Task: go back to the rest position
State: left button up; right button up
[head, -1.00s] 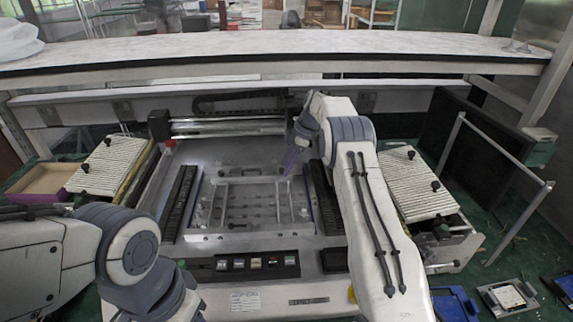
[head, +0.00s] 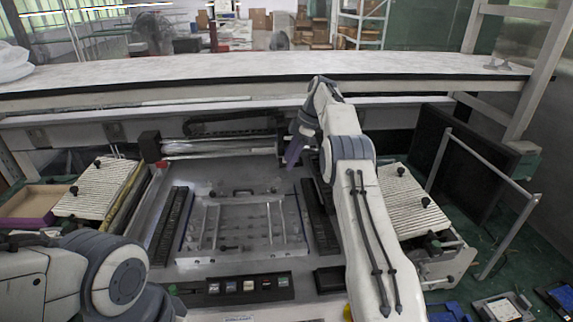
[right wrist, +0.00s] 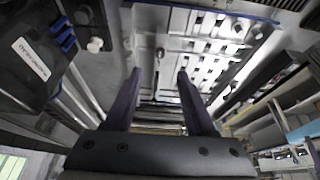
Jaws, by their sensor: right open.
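My right gripper (head: 294,152) shows in the head view above the back right part of the machine bed, its purple fingers pointing down. In the right wrist view the two fingers (right wrist: 160,75) are spread apart with nothing between them. The clear fixture plate (head: 243,222) with pegs and bars lies on the bed, in front of and left of the right gripper. It shows beyond the fingers in the right wrist view. My left arm comes in at the lower left of the head view; its gripper is out of the picture.
Ribbed white panels with black knobs flank the machine at the left (head: 97,187) and right (head: 412,200). A button strip (head: 238,287) runs along its front. A long white shelf (head: 270,72) crosses behind. A metal rail frame (head: 510,235) stands at the right.

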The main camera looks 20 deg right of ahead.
dwell(0.4)
jog(key=s+a+r+m, duration=0.1)
jog(key=a+r, duration=0.1)
jog(key=a, duration=0.5)
jog(key=s+a+r+m, duration=0.1)
jog(key=s+a+r, duration=0.15)
jog(key=a, duration=0.35)
jog(key=s+a+r+m+g+h, duration=0.1)
jog(key=s+a+r+m+h, duration=0.15)
jog(key=s+a, duration=1.05)
jog(key=s+f+m, duration=0.1)
jog(key=s+f, duration=0.2)
jog(key=s, duration=1.1)
jog(key=s+f+m, duration=0.2)
jog(key=s+f, duration=0.1)
jog(key=s, duration=1.1)
jog(key=shift+s+h, duration=0.3)
jog(key=shift+h, duration=0.05)
